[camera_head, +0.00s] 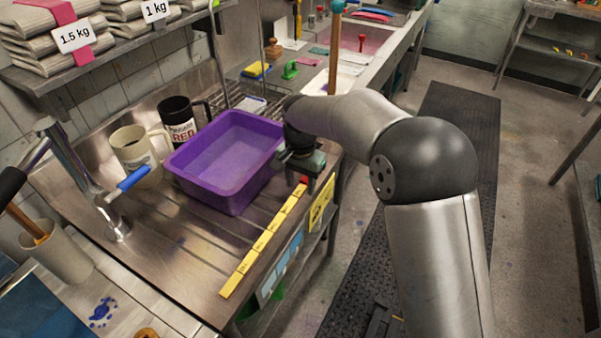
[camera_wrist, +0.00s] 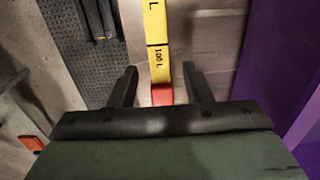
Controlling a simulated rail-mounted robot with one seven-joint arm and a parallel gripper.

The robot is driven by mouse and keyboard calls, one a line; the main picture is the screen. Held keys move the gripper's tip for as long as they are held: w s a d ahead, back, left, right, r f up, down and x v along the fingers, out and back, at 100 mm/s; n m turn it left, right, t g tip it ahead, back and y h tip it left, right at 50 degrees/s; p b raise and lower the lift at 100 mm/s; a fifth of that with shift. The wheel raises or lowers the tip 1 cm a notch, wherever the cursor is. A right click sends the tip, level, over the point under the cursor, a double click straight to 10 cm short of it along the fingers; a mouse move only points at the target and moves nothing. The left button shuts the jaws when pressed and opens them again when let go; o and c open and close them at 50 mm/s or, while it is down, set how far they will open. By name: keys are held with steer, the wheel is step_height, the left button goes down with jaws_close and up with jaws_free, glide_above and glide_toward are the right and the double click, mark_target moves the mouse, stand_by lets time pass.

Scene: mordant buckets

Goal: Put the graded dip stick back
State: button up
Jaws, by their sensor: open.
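The graded dip stick (camera_head: 262,243) is a long yellow bar with dark marks and a red end. It lies along the right edge of the steel worktop, beside the purple tub. My gripper (camera_head: 308,181) is open at its far, red end. In the wrist view the stick (camera_wrist: 156,35) runs up the middle, marked "100 L" near the red end. The red end shows between the two spread fingers (camera_wrist: 161,80), with a gap on both sides. I cannot tell the height of the fingers over it.
A purple tub (camera_head: 222,195) stands just left of the stick and close to my gripper. A cream mug (camera_head: 137,155) and a black mug (camera_head: 179,122) stand behind it. A tap (camera_head: 85,180) is at the left. The ribbed worktop (camera_head: 178,248) in front of the tub is clear.

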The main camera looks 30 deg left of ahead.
step_height(320, 180, up, 17)
steer(key=shift+r+b, duration=0.2)
steer(key=shift+b, duration=0.2)
stand_by(0.5)
steer(key=s+d+f, duration=0.1)
steer(key=s+d, duration=0.1)
steer(key=d, duration=2.6)
steer(key=s+d+f, duration=0.4)
steer(key=s+d, duration=0.4)
steer(key=s+d+f, duration=0.5)
steer(key=s+d, duration=0.3)
steer(key=d, duration=0.1)
steer(key=shift+f+t, duration=0.25)
steer(key=shift+t, duration=0.05)
